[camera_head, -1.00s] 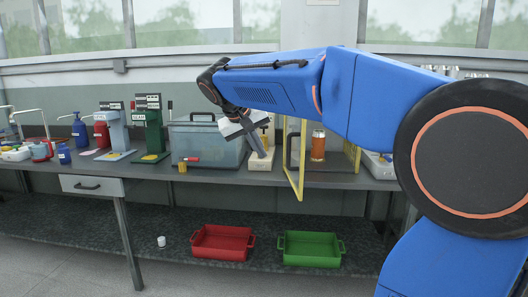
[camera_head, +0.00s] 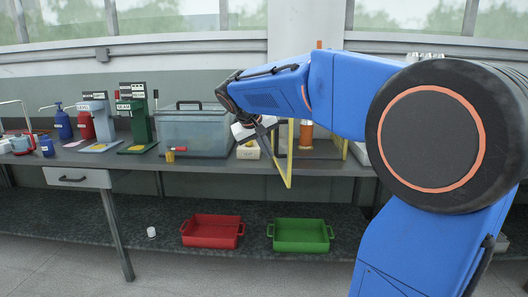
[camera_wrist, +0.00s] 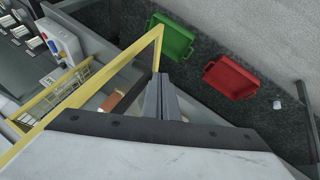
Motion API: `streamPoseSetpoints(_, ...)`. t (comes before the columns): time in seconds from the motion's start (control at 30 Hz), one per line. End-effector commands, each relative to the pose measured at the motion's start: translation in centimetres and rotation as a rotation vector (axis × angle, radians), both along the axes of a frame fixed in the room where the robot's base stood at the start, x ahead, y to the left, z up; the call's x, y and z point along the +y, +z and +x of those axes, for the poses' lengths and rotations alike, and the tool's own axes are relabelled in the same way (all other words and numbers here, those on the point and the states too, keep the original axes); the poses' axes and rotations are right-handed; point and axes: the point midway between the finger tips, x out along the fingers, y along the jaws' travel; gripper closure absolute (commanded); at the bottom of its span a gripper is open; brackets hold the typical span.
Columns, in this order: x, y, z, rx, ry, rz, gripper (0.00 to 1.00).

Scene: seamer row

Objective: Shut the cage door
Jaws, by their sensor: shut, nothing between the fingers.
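The cage door (camera_head: 290,150) is a yellow frame standing open, swung out past the front of the bench. Its yellow bars also show in the wrist view (camera_wrist: 120,61). The cage's yellow post (camera_head: 346,146) is behind it, with an orange jar (camera_head: 306,134) in the cage area. My gripper (camera_head: 269,143) is at the left side of the door, fingers pointing down. In the wrist view my gripper (camera_wrist: 160,82) is shut and empty, its tips close to the door frame's end. I cannot tell whether they touch.
A clear lidded tank (camera_head: 195,133) stands left of the cage, with a small yellow item (camera_head: 170,156) before it. A green seamer (camera_head: 136,120) is farther left. A red bin (camera_head: 212,231) and a green bin (camera_head: 300,235) sit on the lower shelf.

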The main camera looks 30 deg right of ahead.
Motion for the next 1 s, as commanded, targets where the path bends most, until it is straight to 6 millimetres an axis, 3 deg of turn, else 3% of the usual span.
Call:
streamPoseSetpoints(0.57,-1.1,0.1,-0.9,-0.002,0.036,0.000,1.00)
streamPoseSetpoints(1.0,-6.4,0.0,-3.8,-0.003,0.214,0.001,1.00)
